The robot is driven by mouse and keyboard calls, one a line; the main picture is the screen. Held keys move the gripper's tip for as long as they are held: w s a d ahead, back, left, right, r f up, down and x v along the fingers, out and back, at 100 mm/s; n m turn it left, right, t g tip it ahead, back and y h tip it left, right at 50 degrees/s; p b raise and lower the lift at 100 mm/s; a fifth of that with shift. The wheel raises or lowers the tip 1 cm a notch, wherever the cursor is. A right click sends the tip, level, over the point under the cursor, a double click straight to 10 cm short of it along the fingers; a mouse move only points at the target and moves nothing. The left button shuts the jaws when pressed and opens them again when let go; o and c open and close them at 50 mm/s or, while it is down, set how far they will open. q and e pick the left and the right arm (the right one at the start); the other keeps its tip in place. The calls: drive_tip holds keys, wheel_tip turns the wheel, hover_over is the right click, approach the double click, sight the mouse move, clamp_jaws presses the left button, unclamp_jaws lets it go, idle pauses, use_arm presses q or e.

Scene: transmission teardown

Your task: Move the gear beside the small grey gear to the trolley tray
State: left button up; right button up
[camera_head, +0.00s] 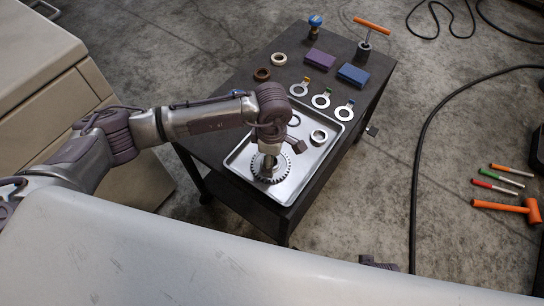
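A toothed grey gear (284,172) lies flat in the silver trolley tray (238,161), near its front end. A short upright hub or shaft stands at its middle, partly hidden by my gripper. My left gripper (275,145) points down just above this gear. One finger stands out to the right, clear of the gear, and the gripper looks open. A small grey ring-shaped part (318,136) lies in the tray to the right, and a thin ring (294,120) lies farther back. I cannot pick out a small grey gear for certain.
The dark trolley top (330,50) also holds several tagged rings, a purple box (320,58), a blue box (353,75) and an orange-handled tool (372,26). A beige cabinet (120,155) stands left. A cable, markers and an orange hammer (510,206) lie on the floor.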

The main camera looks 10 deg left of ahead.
use_arm(q)
wheel_tip(320, 180, up, 12)
drive_tip(key=shift+p, duration=0.45)
use_arm(e)
drive_tip(key=s+f, duration=0.1)
drive_tip(key=f, duration=0.1)
drive_tip(key=s+f, duration=0.1)
drive_tip(key=shift+d+f, duration=0.15)
drive_tip(key=shift+f, duration=0.2)
use_arm(q)
drive_tip(key=shift+d+f, duration=0.1)
drive_tip(key=shift+f, duration=0.05)
